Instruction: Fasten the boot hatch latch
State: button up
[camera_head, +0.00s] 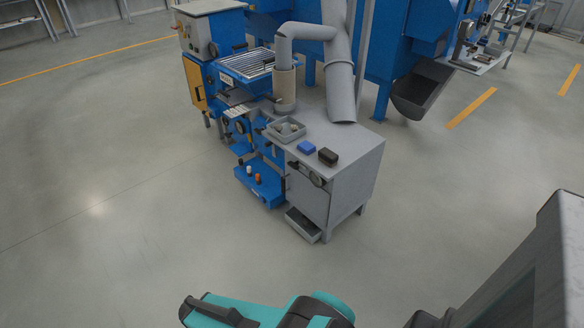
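A grey cabinet (360,178) stands in the middle of the view, several steps away across the floor. Its front has a grey panel (307,200), which may be the boot hatch. A dark handle-like part (293,164) and a small round fitting (316,180) sit near the panel's top edge. At this size I cannot tell which is the latch or whether it is fastened. Parts of my teal and black arm show at the bottom edge, well apart from the cabinet. My gripper's fingertips are not in view.
On the cabinet top are a grey tray (272,135), a blue block (306,147) and a black block (328,156). A low tray (302,225) sits at the cabinet's foot. A blue machine (262,185) adjoins it on the left. The floor in front is clear.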

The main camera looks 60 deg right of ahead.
aim_at(294, 165)
jog(key=u, duration=0.05)
jog(key=i, duration=0.95)
jog(key=z, duration=0.05)
